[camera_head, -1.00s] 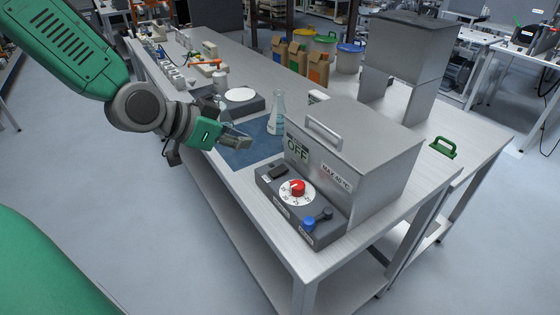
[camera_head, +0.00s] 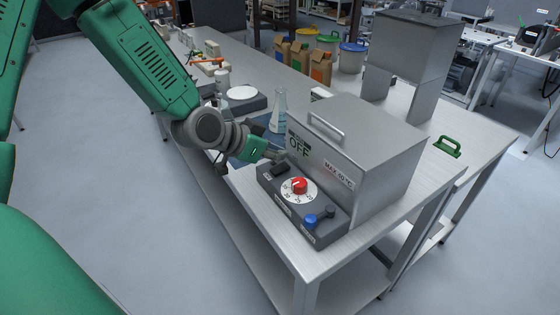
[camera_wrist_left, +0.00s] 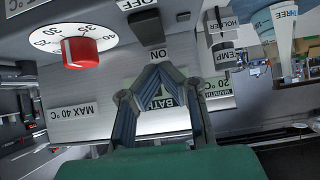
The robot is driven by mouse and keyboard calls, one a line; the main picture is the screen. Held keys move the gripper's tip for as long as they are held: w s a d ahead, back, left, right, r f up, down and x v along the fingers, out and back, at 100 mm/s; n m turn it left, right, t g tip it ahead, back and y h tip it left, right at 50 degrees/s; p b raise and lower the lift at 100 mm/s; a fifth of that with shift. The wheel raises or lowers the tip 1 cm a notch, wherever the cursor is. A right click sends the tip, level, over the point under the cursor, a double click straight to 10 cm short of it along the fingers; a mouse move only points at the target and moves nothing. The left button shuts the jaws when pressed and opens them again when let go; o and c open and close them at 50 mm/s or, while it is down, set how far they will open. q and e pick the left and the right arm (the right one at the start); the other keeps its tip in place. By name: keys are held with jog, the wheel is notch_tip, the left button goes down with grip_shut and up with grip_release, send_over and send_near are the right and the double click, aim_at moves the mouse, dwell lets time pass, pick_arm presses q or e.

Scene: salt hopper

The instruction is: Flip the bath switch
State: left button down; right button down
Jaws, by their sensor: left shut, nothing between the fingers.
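The bath is a metal box (camera_head: 375,150) with a handle on its lid and a green OFF reading on its front. Its dark control panel (camera_head: 318,228) carries a red dial (camera_head: 299,186), which also shows in the left wrist view (camera_wrist_left: 80,50). The black bath switch (camera_head: 279,170) sits at the panel's far left end; in the wrist view the switch (camera_wrist_left: 146,24) lies between the OFF and ON labels. My left gripper (camera_head: 275,156) is shut and empty, its fingertips (camera_wrist_left: 160,68) close to the ON label and switch. I cannot tell whether they touch. My right gripper is out of view.
A blue lever knob (camera_head: 310,220) stands at the panel's near end. A glass flask (camera_head: 279,112) stands just behind my left gripper. A balance (camera_head: 243,95) is farther back. A green handle (camera_head: 447,147) is right of the bath on the bench.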

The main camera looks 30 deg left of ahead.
aim_at(280, 166)
pick_arm(q)
jog(key=shift+w+a+f, duration=0.1)
jog(key=shift+w+f, duration=0.05)
jog(key=shift+f, duration=1.15)
jog(key=shift+s+a+p, duration=0.25)
jog(key=shift+s+p, duration=0.15)
jog(key=shift+s, duration=0.4)
jog(key=shift+f, duration=0.1)
